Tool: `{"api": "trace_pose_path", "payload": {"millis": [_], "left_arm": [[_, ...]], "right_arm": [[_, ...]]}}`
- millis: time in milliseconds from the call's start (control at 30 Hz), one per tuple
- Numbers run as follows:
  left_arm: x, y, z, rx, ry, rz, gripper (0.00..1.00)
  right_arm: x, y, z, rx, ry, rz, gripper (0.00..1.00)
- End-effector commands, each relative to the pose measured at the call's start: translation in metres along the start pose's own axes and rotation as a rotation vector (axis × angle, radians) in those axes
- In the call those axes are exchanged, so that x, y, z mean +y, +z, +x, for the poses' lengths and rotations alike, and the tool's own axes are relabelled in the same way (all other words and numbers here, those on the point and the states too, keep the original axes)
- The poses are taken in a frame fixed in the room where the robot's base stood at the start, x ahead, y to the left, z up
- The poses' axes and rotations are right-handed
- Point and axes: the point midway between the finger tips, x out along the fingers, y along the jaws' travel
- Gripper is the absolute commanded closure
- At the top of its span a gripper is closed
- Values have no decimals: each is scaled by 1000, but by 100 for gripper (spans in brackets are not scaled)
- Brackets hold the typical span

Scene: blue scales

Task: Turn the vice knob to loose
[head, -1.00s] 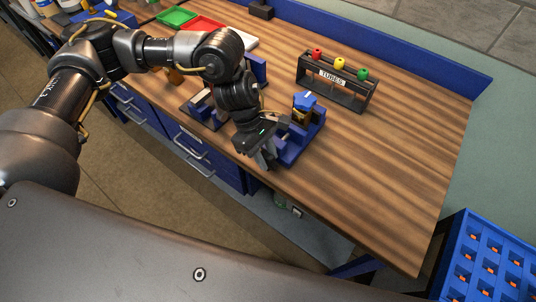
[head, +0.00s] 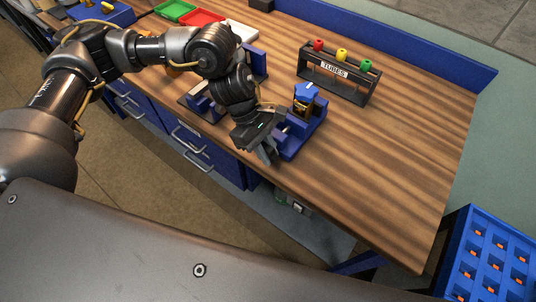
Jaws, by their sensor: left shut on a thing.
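The blue vice (head: 301,138) stands on the wooden bench (head: 390,160) near its front edge. A blue-topped piece (head: 306,91) sits upright in the vice. My left gripper (head: 268,153) is at the front left side of the vice, over the bench's front edge, pointing down. It is shut at the vice's front end, where the knob would be; the knob itself is hidden by the fingers. My right gripper is not in view.
A black rack labelled TUBES (head: 338,73) with red, yellow and green tops stands behind the vice. Green (head: 174,11) and red (head: 202,21) trays lie at the back left. A blue crate (head: 490,255) is at lower right. The bench right of the vice is clear.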

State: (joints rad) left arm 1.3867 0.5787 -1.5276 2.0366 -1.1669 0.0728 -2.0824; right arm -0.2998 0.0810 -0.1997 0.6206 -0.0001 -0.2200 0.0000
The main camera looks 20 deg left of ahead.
Motion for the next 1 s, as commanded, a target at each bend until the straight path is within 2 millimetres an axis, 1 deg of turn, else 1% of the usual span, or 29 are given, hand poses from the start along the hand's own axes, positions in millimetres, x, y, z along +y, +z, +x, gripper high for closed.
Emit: {"api": "trace_pose_path", "payload": {"millis": [33,100,433,467,500,833,933,1000], "left_arm": [[0,-3,5,-17,2,-1,100],[0,-3,2,-34,2,-1,100],[0,-1,-1,-43,0,0,100],[0,-1,-1,-43,0,0,76],[0,-1,-1,-43,1,0,71],[0,-1,-4,-42,2,1,71],[1,-2,-13,-43,4,3,71],[1,-3,-25,-41,5,2,71]], "right_arm": [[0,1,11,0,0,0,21],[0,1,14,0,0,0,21],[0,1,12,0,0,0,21],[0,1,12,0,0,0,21],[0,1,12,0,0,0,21],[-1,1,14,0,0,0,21],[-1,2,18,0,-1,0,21],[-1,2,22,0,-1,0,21]]}}
